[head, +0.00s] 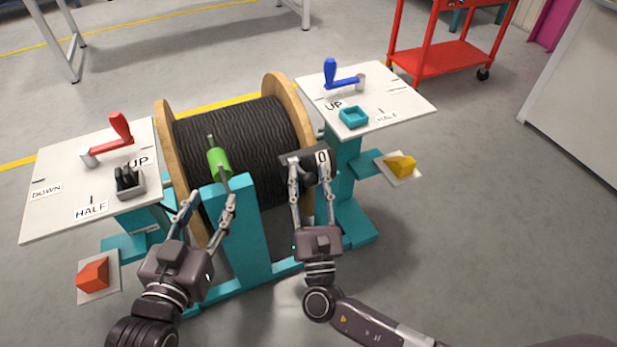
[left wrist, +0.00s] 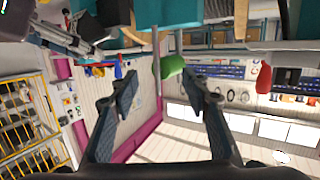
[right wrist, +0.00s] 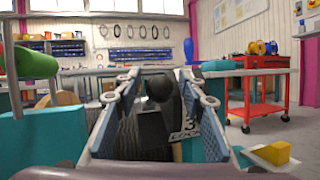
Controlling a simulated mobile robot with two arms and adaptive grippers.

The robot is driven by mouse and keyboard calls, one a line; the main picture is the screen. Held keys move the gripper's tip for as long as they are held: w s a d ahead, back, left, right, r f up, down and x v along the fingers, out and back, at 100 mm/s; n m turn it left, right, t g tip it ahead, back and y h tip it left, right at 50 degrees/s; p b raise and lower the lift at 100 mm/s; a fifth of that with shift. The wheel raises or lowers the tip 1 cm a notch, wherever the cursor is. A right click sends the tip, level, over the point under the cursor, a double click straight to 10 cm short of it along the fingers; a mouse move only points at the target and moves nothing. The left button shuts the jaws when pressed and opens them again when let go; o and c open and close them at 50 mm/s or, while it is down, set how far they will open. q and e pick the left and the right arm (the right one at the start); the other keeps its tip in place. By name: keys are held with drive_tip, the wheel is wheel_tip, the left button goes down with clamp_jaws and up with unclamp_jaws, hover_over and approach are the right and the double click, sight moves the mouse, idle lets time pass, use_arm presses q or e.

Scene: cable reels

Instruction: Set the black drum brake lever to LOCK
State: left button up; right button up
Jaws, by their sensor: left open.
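The cable drum (head: 240,130), wound with black cable between wooden flanges, sits in a teal stand. A black ball-ended lever (head: 309,180) is at its front right, below a dark plate (head: 298,157) marked "0". My right gripper (head: 311,168) is open around it. In the right wrist view the ball knob (right wrist: 160,88) is between the fingers, with a gap at the left one; part of the lettering behind is covered. My left gripper (head: 210,200) is open and empty, just below a green-handled crank (head: 218,160). The green handle also shows in the left wrist view (left wrist: 172,67).
A white panel with a red lever (head: 120,125) stands left; another with a blue lever (head: 331,75) stands right. An orange block (head: 93,273) and a yellow block (head: 400,165) lie on side plates. A red cart (head: 440,55) is behind right. The floor at right is clear.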

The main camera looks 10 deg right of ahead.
clamp_jaws()
